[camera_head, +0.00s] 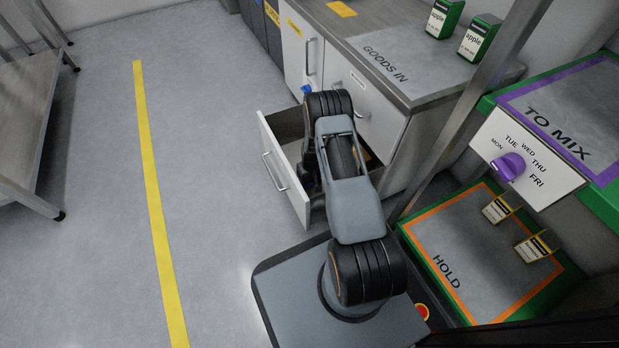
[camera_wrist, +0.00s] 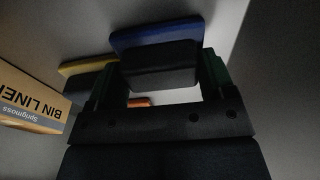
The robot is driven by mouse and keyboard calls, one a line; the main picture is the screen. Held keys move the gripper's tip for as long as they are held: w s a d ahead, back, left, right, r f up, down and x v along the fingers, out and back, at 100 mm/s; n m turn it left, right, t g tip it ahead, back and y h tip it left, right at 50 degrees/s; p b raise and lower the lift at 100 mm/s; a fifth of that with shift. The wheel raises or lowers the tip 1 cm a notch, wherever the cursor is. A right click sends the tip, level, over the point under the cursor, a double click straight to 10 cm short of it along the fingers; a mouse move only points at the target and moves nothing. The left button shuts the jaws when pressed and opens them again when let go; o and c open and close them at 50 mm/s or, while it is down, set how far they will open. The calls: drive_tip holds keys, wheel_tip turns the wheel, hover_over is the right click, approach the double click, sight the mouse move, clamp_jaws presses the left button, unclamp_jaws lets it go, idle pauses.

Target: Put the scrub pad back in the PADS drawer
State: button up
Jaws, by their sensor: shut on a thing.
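In the wrist view, my gripper (camera_wrist: 160,78) is shut on a dark block with a blue layer, which looks like the scrub pad (camera_wrist: 158,66). The pad lies between the two fingers. In the head view, an open drawer (camera_head: 284,178) juts from the cabinet below the counter, and my arm reaches down into it. My arm hides the gripper, the pad and much of the drawer's inside there. I cannot read a label on the drawer front. Whether the pad touches the drawer's floor cannot be told.
The wrist view shows a BIN LINER box (camera_wrist: 30,100) at left, a yellow and dark pad-like block (camera_wrist: 88,70) beside the held pad, and a small orange thing (camera_wrist: 139,102). The GOODS IN counter (camera_head: 400,65) stands above the drawer. Open floor (camera_head: 210,150) lies left.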

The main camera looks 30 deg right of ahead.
drive_tip(key=shift+f, duration=0.15)
drive_tip(key=o, duration=0.7)
drive_tip(key=s+a+r+p, duration=0.2)
drive_tip(key=r, duration=1)
drive_tip(key=s+a+r+p, duration=0.1)
drive_tip(key=a+r+p, duration=0.1)
drive_tip(key=r, duration=0.9)
drive_tip(key=s+a+r+p, duration=0.2)
drive_tip(key=r, duration=1)
drive_tip(key=s+a+r, duration=0.3)
drive_tip(key=s+r, duration=0.3)
drive_tip(key=s, duration=0.2)
drive_tip(key=s+a+r+t, duration=0.1)
drive_tip(key=s+a+r, duration=0.2)
drive_tip(key=s+r, duration=0.3)
drive_tip(key=shift+s, duration=1.1)
